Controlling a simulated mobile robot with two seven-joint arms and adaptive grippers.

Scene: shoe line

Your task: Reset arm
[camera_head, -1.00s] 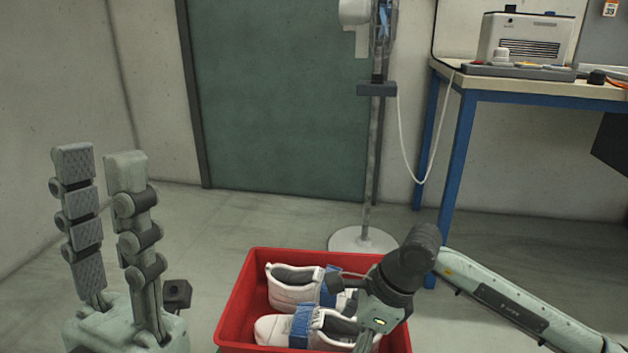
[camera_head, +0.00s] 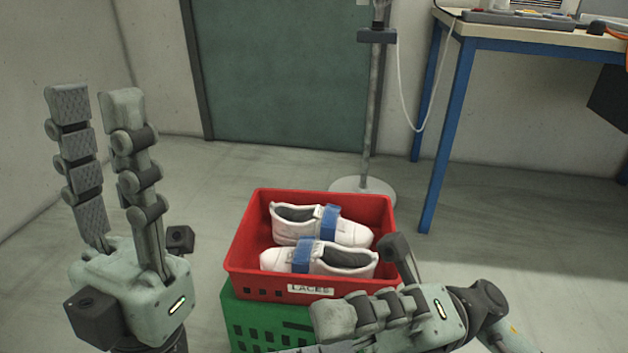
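My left gripper (camera_head: 95,100) stands upright on the left, its two long fingers apart and pointing up, with nothing between them. My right gripper (camera_head: 312,335) is low in the middle, in front of the red crate, its fingers pointing left. They look apart and hold nothing visible; the lower finger is partly cut off by the bottom edge. The red crate (camera_head: 255,283), labelled LACES, holds two white shoes lying side by side. The rear shoe (camera_head: 290,228) and the front shoe (camera_head: 345,262) each have a blue band around them.
The red crate sits on a green crate (camera_head: 255,325). A pole stand with a round base (camera_head: 350,188) is behind it. A workbench with blue legs (camera_head: 447,130) stands at the back right.

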